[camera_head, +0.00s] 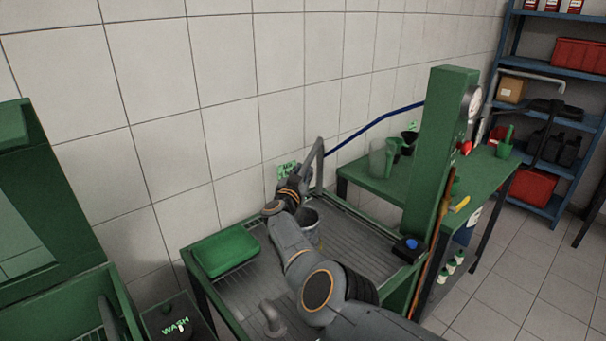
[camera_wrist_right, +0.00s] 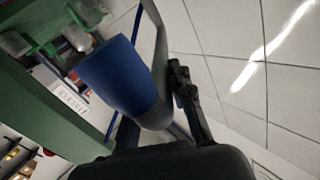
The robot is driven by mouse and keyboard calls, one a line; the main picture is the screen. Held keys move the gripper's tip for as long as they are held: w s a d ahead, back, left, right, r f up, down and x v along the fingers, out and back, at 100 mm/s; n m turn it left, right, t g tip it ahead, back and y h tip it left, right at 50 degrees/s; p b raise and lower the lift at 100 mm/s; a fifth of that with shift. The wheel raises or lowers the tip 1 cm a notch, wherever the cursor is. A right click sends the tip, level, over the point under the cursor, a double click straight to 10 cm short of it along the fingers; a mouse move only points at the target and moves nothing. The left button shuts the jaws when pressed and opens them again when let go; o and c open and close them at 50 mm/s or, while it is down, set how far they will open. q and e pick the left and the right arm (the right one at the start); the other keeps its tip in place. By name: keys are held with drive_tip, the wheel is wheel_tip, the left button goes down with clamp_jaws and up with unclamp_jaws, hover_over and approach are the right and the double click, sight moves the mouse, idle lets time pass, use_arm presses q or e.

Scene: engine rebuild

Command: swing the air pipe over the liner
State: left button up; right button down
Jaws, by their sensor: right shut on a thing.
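The grey air pipe (camera_head: 319,172) rises at the back of the wash bench (camera_head: 361,244), with a blue hose (camera_head: 375,123) running right from near its top. My right gripper (camera_head: 301,176) is shut on the pipe; my wrist partly hides the grip. In the right wrist view a thick blue sleeve with a grey end (camera_wrist_right: 115,78) lies close beside a dark finger. The liner, a grey metal cylinder (camera_head: 311,222), stands on the bench just below my right wrist, partly hidden by my arm. My left gripper is not in view.
A green box (camera_head: 224,253) lies on the bench at left. A green column with a gauge (camera_head: 436,160) stands at the bench's right. A green table (camera_head: 372,190) with cups is behind it. The tiled wall is close behind the pipe.

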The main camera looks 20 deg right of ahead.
drive_tip(key=shift+a+r, duration=0.1)
drive_tip(key=c, duration=1.4)
unclamp_jaws()
drive_tip(key=shift+w, duration=0.1)
drive_tip(key=shift+c, duration=0.2)
drive_tip(key=shift+o, duration=1.4)
drive_tip(key=shift+w+a, duration=0.1)
drive_tip(key=shift+w, duration=0.05)
drive_tip(key=shift+r, duration=0.25)
wheel_tip(320, 180, up, 9)
drive_tip(key=shift+r, duration=0.1)
